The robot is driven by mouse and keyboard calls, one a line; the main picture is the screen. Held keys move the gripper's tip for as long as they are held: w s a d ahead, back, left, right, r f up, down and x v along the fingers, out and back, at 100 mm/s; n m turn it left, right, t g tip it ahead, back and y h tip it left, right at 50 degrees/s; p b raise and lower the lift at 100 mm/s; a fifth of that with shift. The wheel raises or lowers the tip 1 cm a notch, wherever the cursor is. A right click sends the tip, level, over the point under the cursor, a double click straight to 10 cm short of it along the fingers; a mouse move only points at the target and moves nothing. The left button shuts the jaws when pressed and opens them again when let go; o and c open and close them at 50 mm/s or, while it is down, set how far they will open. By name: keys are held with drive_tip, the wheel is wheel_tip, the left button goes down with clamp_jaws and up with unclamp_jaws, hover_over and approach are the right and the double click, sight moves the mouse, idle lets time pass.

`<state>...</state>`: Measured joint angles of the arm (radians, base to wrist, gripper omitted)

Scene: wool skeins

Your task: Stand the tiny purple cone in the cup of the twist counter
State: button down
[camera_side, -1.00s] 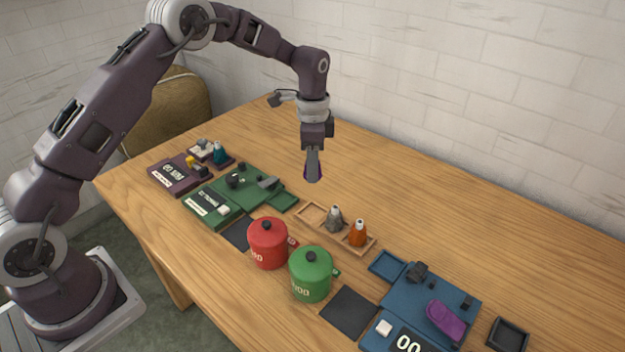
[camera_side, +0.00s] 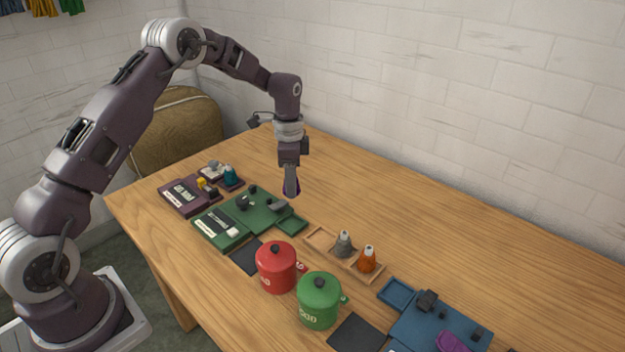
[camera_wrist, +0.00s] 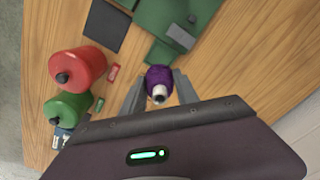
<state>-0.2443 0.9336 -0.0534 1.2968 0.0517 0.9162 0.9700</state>
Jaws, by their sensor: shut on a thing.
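My gripper (camera_side: 291,190) is shut on the tiny purple cone and holds it in the air above the table. In the wrist view the purple cone (camera_wrist: 159,76) sits between the two fingers, its pale tip toward the camera. In the side view the fingers hide most of it. Three boards with small fittings lie on the table: a dark purple one (camera_side: 178,198), a green one (camera_side: 222,226) and a blue one (camera_side: 420,330). I cannot tell which is the twist counter, nor make out its cup. The green board (camera_wrist: 170,15) lies ahead in the wrist view.
A red pot (camera_side: 276,270) and a green pot (camera_side: 318,302) stand near the front edge. A wooden tray (camera_side: 321,238) holds a grey cone (camera_side: 344,244) and an orange cone (camera_side: 367,259). A teal cone (camera_side: 230,176) stands by the purple board. The table's back is clear.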

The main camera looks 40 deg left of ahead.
drive_tip(key=shift+s+a+f, duration=0.1)
drive_tip(key=shift+a+f, duration=0.2)
drive_tip(key=shift+f, duration=0.05)
hover_over(291, 224)
drive_tip(key=shift+f, duration=3.4)
drive_tip(key=shift+f, duration=0.35)
drive_tip(key=shift+f, duration=0.8)
drive_tip(key=shift+f, duration=0.45)
drive_tip(key=c, duration=0.8)
unclamp_jaws()
drive_tip(key=shift+c, duration=0.2)
drive_tip(key=shift+o, duration=0.2)
drive_tip(key=shift+d, duration=0.1)
drive_tip(key=o, duration=0.4)
drive_tip(key=shift+c, duration=0.2)
